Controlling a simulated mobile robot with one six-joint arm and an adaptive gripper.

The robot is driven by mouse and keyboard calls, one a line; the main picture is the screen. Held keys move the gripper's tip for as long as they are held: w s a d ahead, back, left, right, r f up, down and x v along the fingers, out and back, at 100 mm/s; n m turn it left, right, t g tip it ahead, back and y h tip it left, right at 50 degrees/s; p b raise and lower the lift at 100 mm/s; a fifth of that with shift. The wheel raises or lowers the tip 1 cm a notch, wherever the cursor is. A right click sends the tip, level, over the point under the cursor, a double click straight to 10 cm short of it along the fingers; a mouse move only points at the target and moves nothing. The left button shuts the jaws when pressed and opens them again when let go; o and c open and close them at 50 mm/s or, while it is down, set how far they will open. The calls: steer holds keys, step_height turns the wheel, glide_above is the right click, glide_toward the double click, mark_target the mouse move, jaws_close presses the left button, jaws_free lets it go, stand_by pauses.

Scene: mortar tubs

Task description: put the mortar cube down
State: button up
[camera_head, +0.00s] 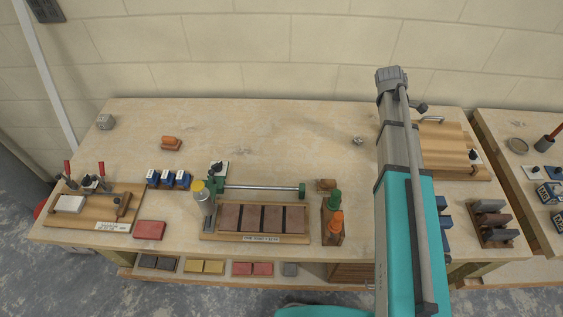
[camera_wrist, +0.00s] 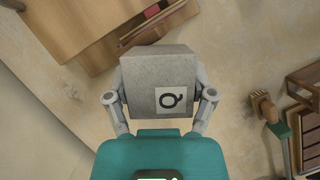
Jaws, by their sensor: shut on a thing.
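A grey mortar cube (camera_wrist: 150,78) with a white label marked Q fills the middle of the wrist view. My gripper (camera_wrist: 160,97) is shut on it, with one finger at each side. The pale bench top shows around the cube; I cannot tell how high the cube is above it. In the head view my arm hides the gripper and the held cube.
A wooden board with a handle (camera_head: 455,150) lies right of my arm. The back middle of the bench is mostly clear.

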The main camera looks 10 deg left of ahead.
steer(key=m, duration=0.1)
steer(key=m+g, duration=0.1)
steer(key=a+m, duration=0.1)
steer(key=m, duration=0.1)
steer(key=shift+w+g+y, duration=0.3)
steer(key=shift+y, duration=0.1)
steer(key=m, duration=0.2)
steer(key=a+m+g+y, duration=0.1)
steer(key=m, duration=0.1)
steer(key=shift+w, duration=0.1)
steer(key=shift+w+a+m+t+y, duration=0.4)
steer(key=shift+a+m+y, duration=0.6)
steer(key=shift+m, duration=2.75)
steer(key=shift+w+a+m+t+y, duration=0.2)
steer(key=shift+a+m+t+y, duration=0.8)
steer(key=shift+m, duration=2.8)
steer(key=shift+w+a+m+t+y, duration=0.1)
steer(key=shift+w+a+m+y, duration=0.35)
steer(key=shift+m+y, duration=2.2)
steer(key=shift+s+a+f+m+h, duration=0.1)
steer(key=shift+m+h, duration=0.45)
steer(key=shift+h, duration=0.05)
steer(key=shift+s+a+m+h, duration=0.1)
steer(key=shift+m+h, duration=0.45)
